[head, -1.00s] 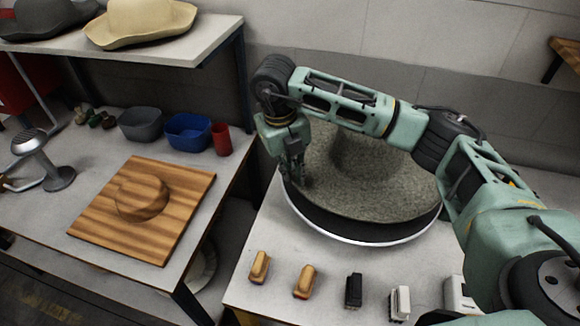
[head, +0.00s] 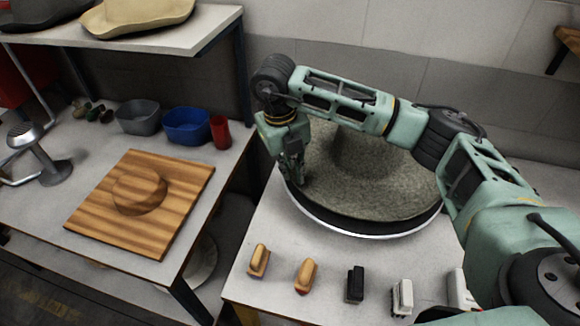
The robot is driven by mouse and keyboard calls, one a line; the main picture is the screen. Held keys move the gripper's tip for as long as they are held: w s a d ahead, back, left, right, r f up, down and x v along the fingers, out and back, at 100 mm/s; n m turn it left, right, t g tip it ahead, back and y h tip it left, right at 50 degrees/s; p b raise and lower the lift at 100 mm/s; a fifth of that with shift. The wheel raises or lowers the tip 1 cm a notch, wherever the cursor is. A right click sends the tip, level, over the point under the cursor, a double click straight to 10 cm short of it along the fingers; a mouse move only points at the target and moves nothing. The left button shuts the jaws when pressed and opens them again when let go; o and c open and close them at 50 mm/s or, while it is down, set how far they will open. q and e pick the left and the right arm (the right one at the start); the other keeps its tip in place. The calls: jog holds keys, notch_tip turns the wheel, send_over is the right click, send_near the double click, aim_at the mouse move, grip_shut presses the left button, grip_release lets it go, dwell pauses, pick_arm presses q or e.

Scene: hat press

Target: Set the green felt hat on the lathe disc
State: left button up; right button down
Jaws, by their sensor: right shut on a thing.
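The green felt hat (head: 385,185) is at the right of the head view, its wide brim over the round lathe disc (head: 372,233). The disc's pale rim and dark face show below the front of the brim. My right gripper (head: 294,180) points down at the left edge of the brim and is shut on it. The hat's crown is partly hidden behind my right arm. I cannot tell whether the brim rests fully on the disc. My left gripper is not in view.
Two wooden-handled brushes (head: 306,276), a black block (head: 355,284) and a white block (head: 402,297) line the front of the right table. On the left table are a wooden hat block (head: 140,190), a blue bin (head: 187,126), a grey bin (head: 138,117) and a red cup (head: 220,132). A shelf (head: 150,38) holds more hats.

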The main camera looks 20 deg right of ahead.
jog(key=shift+f+b, duration=0.8)
jog(key=shift+f, duration=0.15)
jog(key=c, duration=1.8)
grip_release()
